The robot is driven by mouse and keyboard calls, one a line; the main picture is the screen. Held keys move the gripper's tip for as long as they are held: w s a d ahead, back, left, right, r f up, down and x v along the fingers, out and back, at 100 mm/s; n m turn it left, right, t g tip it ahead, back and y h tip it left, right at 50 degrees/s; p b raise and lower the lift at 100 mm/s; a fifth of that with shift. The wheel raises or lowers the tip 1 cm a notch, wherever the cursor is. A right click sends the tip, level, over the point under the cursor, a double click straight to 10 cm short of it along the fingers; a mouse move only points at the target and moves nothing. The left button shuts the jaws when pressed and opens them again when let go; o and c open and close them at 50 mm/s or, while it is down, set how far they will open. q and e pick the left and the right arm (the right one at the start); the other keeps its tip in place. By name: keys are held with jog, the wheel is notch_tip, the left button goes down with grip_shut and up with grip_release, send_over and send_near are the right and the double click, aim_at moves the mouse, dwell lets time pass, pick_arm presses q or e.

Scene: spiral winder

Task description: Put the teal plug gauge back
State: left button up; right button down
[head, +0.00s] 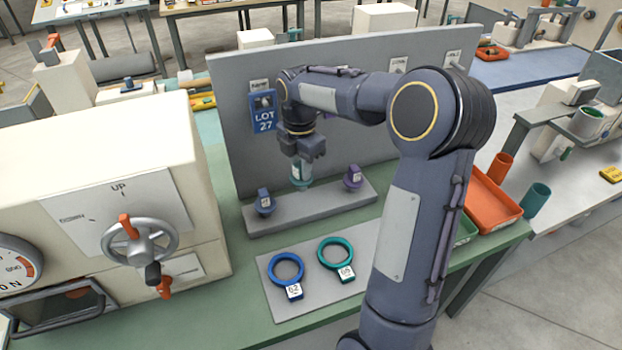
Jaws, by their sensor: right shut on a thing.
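My right gripper (303,152) reaches over the grey gauge rack (330,207) from the right. It is shut on the teal plug gauge (301,174), which hangs upright below the jaws with a pale label facing out. The teal gauge is above the rack's middle, between a blue plug gauge (265,203) at left and a purple plug gauge (353,178) at right. Whether its lower end touches the rack or sits in a hole, I cannot tell. My left gripper is not in view.
A blue ring (286,268) marked 62 and a teal ring (336,254) marked 66 lie on a grey mat (275,308) in front. A cream machine with a handwheel (140,241) is at left; an orange tray (490,203) is at right.

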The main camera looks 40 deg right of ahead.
jog(key=d+f, duration=0.1)
jog(key=f, duration=0.1)
jog(key=d+f, duration=0.1)
jog(key=f, duration=0.1)
jog(key=w+d+f, duration=0.1)
jog(key=f, duration=0.2)
jog(key=shift+d+f+p, duration=0.1)
jog(key=shift+d+p, duration=0.3)
jog(key=shift+f, duration=0.35)
jog(key=shift+f, duration=0.15)
jog(key=c, duration=1.3)
grip_release()
jog(key=shift+o, duration=0.2)
